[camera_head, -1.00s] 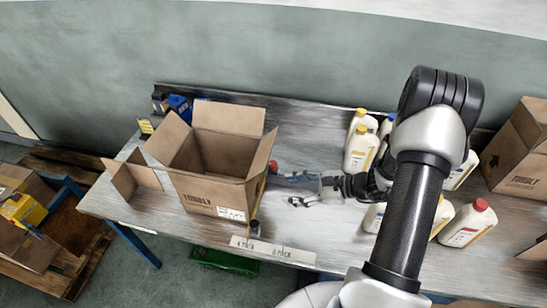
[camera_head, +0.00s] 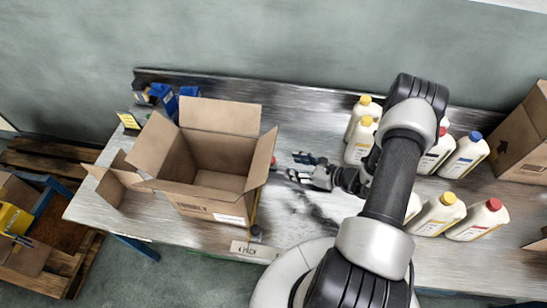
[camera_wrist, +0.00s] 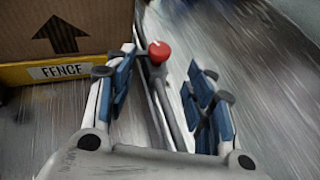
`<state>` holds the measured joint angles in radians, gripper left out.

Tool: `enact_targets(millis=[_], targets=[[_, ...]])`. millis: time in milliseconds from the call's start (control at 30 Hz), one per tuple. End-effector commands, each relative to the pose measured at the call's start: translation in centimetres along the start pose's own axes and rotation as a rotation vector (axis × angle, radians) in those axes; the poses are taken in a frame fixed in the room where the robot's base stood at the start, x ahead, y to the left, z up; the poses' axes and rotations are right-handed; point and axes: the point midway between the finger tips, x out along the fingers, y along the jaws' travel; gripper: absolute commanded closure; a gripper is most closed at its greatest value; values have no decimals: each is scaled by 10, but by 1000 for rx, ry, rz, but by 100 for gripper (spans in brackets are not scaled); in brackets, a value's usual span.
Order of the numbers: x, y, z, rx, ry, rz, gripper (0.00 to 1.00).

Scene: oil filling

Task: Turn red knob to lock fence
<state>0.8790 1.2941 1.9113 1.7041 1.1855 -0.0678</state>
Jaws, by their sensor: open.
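The red knob (camera_wrist: 159,51) is a small ball on a thin grey rod in the wrist view. It shows just past the tips of my gripper (camera_wrist: 163,68), between the lines of the two blue-padded fingers and nearer the left one. The fingers are open with nothing held, and I see no contact with the knob. The fence (camera_wrist: 35,75) is a yellow strip labelled FENCE along the box base, left of the knob. In the head view, the red knob (camera_head: 273,161) is a small spot at the box's right side, with my gripper (camera_head: 297,166) close on its right.
An open cardboard box (camera_head: 205,190) stands on the metal table (camera_head: 305,115), left of my gripper. Several oil bottles (camera_head: 438,214) stand around my arm on the right. A closed box (camera_head: 525,145) is at the far right.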

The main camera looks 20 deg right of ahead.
Motion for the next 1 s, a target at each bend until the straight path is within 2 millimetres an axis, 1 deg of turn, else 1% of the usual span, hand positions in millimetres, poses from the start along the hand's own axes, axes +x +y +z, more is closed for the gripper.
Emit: enact_targets(millis=[33, 200, 300, 433, 600, 867, 1000], targets=[[12, 2, 0, -2, 0, 6, 51], [48, 1, 0, -3, 0, 5, 51], [65, 2, 0, -2, 0, 4, 51], [82, 1, 0, -2, 0, 3, 51], [92, 0, 0, -1, 0, 1, 51], [93, 0, 0, -1, 0, 1, 51], [93, 0, 0, -1, 0, 0, 59]])
